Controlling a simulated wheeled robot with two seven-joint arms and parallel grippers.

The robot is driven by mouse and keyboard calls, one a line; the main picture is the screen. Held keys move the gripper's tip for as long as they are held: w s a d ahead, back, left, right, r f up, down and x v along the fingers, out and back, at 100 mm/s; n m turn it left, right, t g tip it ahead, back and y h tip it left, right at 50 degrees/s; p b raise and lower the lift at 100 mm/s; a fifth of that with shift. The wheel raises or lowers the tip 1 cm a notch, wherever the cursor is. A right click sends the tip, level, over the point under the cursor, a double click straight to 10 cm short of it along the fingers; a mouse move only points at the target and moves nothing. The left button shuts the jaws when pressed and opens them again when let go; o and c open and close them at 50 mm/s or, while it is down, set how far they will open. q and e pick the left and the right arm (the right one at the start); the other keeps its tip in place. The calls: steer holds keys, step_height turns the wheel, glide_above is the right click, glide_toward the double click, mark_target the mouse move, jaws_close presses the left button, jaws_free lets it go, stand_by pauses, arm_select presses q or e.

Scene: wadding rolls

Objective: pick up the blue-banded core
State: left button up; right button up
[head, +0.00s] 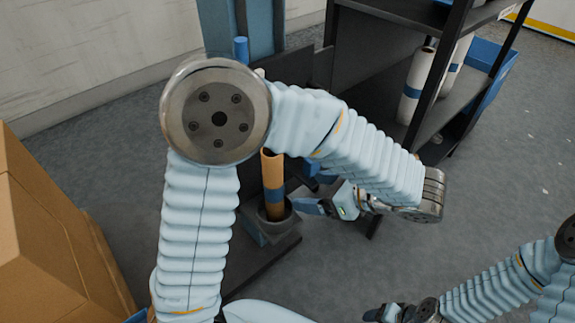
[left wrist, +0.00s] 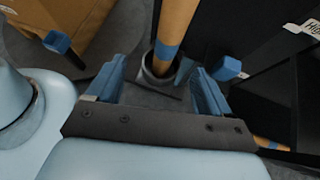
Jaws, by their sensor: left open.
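The blue-banded core (head: 273,167) is a brown cardboard tube with a blue band, standing upright in a dark round holder (head: 262,224). My left arm hides part of its surroundings in the head view. In the left wrist view, the core (left wrist: 179,22) rises from the holder's rim beyond my fingers. My left gripper (left wrist: 157,88) is open and empty, its two blue fingers apart with the core's foot ahead of the gap. In the head view my left gripper (head: 312,206) is just right of the holder. My right gripper (head: 384,314) is at the bottom edge; its jaws are unclear.
A dark shelf rack (head: 437,118) stands at the back right, holding white rolls (head: 415,85), one blue-banded. A blue bin (head: 490,58) is beside it. Cardboard boxes (head: 45,235) fill the left. A blue column (head: 260,30) stands behind my arm. Grey floor at right is open.

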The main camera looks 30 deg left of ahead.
mark_target(281, 172)
arm_select(q)
steer(key=shift+t+y, duration=0.4)
steer(key=shift+y, duration=0.2)
steer(key=a, duration=0.2)
steer(key=w+a, duration=0.1)
steer(key=a, duration=0.1)
steer(key=w+a, duration=0.1)
steer(key=a, duration=0.1)
steer(key=shift+w+a+f, duration=0.15)
steer(key=shift+a+f, duration=0.1)
steer(key=shift+a, duration=0.05)
steer(key=shift+x, duration=3.15)
steer(key=shift+w+d+f, duration=0.1)
steer(key=shift+w, duration=0.05)
steer(key=c, duration=1.4)
